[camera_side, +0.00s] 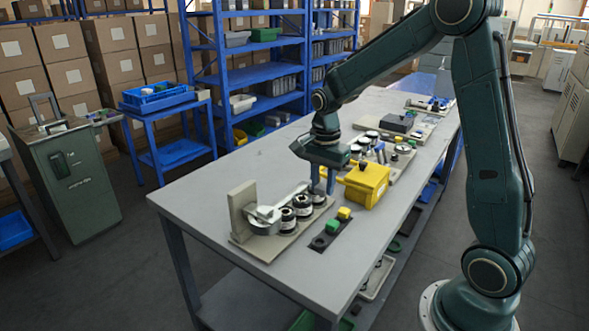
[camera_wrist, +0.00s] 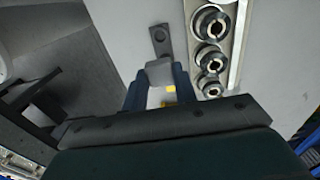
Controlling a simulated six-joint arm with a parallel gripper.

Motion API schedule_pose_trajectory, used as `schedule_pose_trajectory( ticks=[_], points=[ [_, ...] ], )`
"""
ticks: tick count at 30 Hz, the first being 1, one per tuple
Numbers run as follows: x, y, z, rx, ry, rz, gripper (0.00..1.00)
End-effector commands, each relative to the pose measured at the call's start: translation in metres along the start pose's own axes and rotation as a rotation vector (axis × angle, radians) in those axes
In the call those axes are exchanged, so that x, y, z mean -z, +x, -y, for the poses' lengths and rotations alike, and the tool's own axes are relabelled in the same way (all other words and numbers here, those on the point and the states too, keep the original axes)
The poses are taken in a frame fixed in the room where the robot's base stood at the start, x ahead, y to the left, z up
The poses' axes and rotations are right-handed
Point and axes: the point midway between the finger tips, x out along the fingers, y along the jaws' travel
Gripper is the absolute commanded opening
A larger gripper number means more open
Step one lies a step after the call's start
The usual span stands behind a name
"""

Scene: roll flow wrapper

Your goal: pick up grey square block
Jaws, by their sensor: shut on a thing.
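My gripper (camera_side: 322,184) points down above the grey table, near the far end of the row of rollers. In the wrist view its two dark blue fingers (camera_wrist: 160,80) are shut on the grey square block (camera_wrist: 160,71), with one finger against each side. Its pale grey top shows between the fingertips. In the side view I cannot make the block out from the fingers. A dark strip (camera_side: 322,243) on the table has a round hole, and a green block (camera_side: 333,226) and a yellow block (camera_side: 344,213) sit on it.
Several black-and-white rollers (camera_side: 288,220) stand on a beige base (camera_side: 262,245) with an upright plate (camera_side: 242,207), left of my gripper. A yellow box (camera_side: 367,186) stands close on the right. More fixtures lie further along the table (camera_side: 200,190). Its front-left part is clear.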

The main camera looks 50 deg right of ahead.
Motion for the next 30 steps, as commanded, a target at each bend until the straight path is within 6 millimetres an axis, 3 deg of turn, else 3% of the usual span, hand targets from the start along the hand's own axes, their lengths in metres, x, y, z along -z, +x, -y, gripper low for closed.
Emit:
schedule_pose_trajectory(
  ticks=[3, 10, 30],
  points=[
    [0.0, -0.019, 0.001, 0.004, 0.0, -0.001, 0.07],
    [0.0, -0.036, 0.0, 0.001, 0.0, 0.0, 0.07],
    [0.0, -0.039, 0.0, 0.0, 0.0, 0.0, 0.07]
  ],
)
